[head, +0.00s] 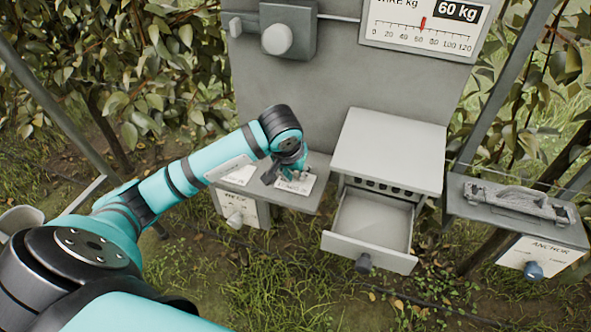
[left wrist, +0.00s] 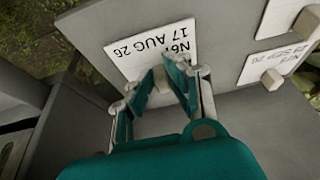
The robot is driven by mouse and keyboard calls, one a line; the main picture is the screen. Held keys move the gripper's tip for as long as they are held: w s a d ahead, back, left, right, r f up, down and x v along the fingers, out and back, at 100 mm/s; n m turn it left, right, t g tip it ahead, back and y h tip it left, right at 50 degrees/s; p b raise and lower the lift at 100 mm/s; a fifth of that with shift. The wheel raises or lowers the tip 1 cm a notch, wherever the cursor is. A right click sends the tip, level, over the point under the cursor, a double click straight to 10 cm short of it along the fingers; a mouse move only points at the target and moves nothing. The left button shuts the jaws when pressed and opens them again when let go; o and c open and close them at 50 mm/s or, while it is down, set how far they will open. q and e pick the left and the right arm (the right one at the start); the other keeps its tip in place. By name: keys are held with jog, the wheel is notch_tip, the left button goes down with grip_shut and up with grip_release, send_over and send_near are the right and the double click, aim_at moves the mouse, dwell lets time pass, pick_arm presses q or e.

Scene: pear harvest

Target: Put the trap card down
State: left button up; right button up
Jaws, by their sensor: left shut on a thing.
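My left gripper (head: 293,172) reaches down over the grey shelf (head: 268,191) left of the cabinet. In the left wrist view its fingers (left wrist: 163,78) are shut on the small pale grip block of a white trap card (left wrist: 152,47) printed "17 AUG 26". The card lies flat along the grey shelf top; I cannot tell whether it touches. The fingers hide part of the card and its block. In the head view a white card (head: 296,186) shows under the gripper. A second card (left wrist: 268,62), reading "28 SEP 26", lies to the right with its own block. My right gripper is not in view.
The grey cabinet (head: 388,150) stands right of the shelf, with its drawer (head: 374,222) pulled open and looking empty. A panel with a dial scale (head: 420,28) rises behind. An ANCHOR box (head: 545,255) stands at the right. Foliage surrounds the station.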

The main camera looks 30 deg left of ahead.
pick_arm(q)
jog(key=shift+f, duration=0.25)
jog(key=o, duration=0.5)
jog(key=shift+r, duration=0.1)
jog(key=shift+o, duration=1.3)
jog(key=shift+r, duration=0.45)
jog(key=b+v, duration=0.1)
jog(key=v, duration=1)
jog(key=shift+s+r, duration=0.2)
jog(key=shift+r, duration=0.05)
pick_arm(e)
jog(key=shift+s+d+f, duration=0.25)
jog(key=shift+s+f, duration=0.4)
pick_arm(q)
jog(key=shift+f, duration=0.1)
